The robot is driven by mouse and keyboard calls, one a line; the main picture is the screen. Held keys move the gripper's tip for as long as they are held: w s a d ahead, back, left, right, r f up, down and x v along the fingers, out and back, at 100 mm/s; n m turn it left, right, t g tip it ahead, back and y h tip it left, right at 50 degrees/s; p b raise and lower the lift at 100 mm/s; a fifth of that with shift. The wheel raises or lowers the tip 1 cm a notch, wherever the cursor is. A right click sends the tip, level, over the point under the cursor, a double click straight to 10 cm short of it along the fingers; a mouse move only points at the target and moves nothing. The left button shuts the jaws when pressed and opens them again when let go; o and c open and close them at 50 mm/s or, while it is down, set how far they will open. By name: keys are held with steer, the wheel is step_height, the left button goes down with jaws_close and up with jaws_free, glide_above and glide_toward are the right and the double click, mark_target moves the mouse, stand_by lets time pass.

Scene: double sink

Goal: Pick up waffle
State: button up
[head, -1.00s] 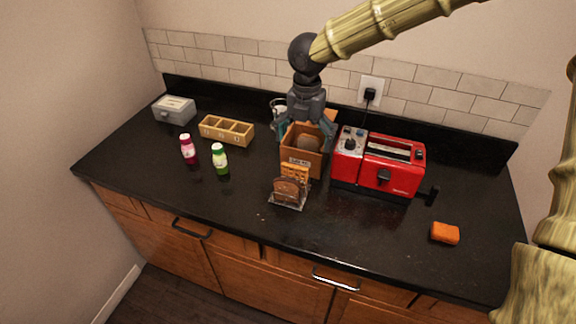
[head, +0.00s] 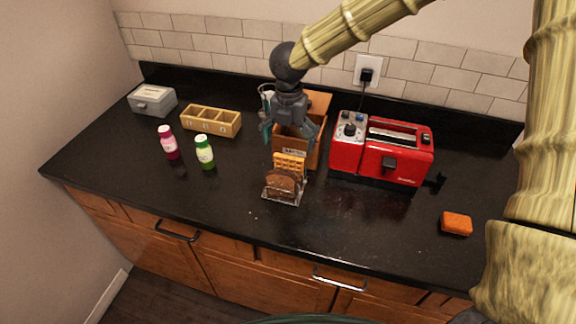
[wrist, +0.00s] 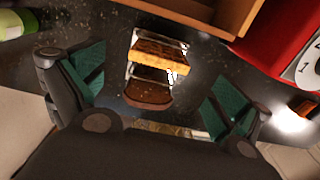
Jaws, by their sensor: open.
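The waffle (head: 290,163) is golden and stands upright in a small wire rack (head: 270,199) on the black counter. A brown slice of toast (head: 281,184) stands in the same rack, nearer the counter's front edge. In the wrist view the waffle (wrist: 160,56) and the toast (wrist: 148,92) lie between my fingers, farther off. My gripper (head: 291,141) is open and empty, above and behind the rack, in front of the brown box. In the wrist view my gripper (wrist: 155,88) shows its green finger pads spread wide on both sides of the rack.
The open brown box (head: 310,158) stands close behind the rack. A red toaster (head: 385,152) is to the right, and an orange sponge (head: 456,223) lies farther right. Two bottles, red (head: 168,142) and green (head: 204,152), stand left. The counter before the rack is clear.

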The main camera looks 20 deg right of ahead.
mark_target(289, 156)
steer(key=shift+f, duration=0.8)
steer(key=shift+s+f+p, duration=0.15)
steer(key=shift+f+p, duration=1.15)
steer(key=shift+f, duration=1.35)
steer(key=c, duration=0.8)
